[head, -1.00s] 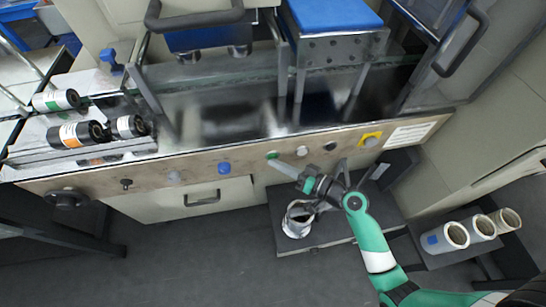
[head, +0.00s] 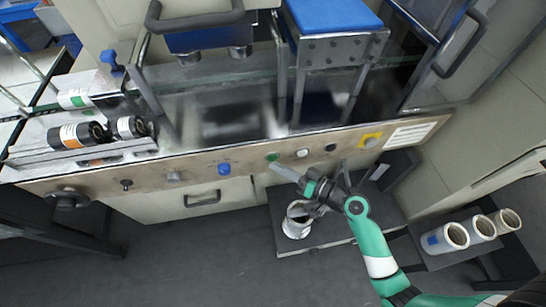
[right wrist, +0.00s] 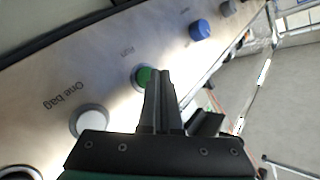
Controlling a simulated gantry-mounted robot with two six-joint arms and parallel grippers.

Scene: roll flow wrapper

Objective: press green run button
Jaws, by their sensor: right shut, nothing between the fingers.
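The green run button (head: 272,157) sits on the front panel of the machine in the head view. In the right wrist view the green button (right wrist: 145,77) shows with a pale ring and the word "run" beside it, partly covered by my fingers. My right gripper (head: 275,165) is shut and empty, with its fingertips at the button's lower edge in the head view. In the right wrist view its closed fingers (right wrist: 162,75) overlap the button's right side. I cannot tell whether they touch it. My left gripper is not in view.
A blue knob (head: 224,169) lies left. A metal cylinder (head: 297,221) stands on a dark shelf below my arm.

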